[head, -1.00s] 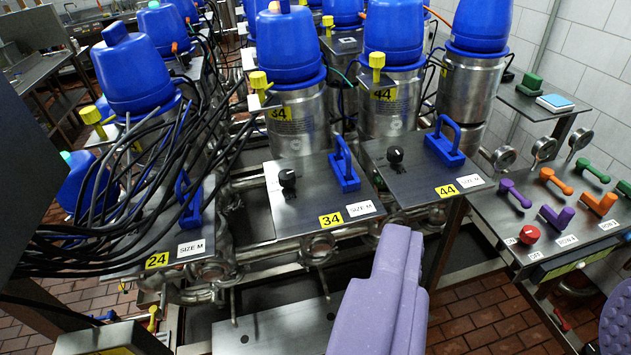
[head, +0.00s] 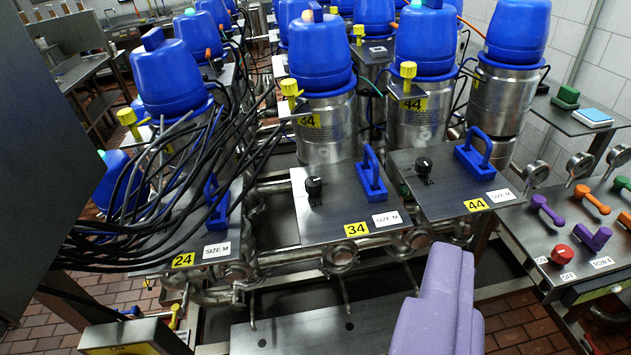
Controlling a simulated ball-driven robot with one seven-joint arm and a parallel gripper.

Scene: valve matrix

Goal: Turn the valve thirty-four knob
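The valve thirty-four panel is a grey metal plate with a yellow "34" label (head: 356,229) and a "SIZE M" tag at its front edge. Its black knob (head: 314,186) sits on the left part of the plate. A blue handle (head: 371,176) stands to the right of the knob. My gripper (head: 447,262) is the lavender shape at the bottom, in front of the panels and to the right of the "34" label. It is apart from the knob. Its fingers look close together, but I cannot tell whether it is open or shut.
Panel 44 with its own black knob (head: 423,166) and blue handle (head: 473,152) is to the right. Panel 24 (head: 183,260) is at left under black cables (head: 130,190). A control desk with a red knob (head: 562,254) stands at right. Blue-topped steel tanks (head: 320,55) rise behind.

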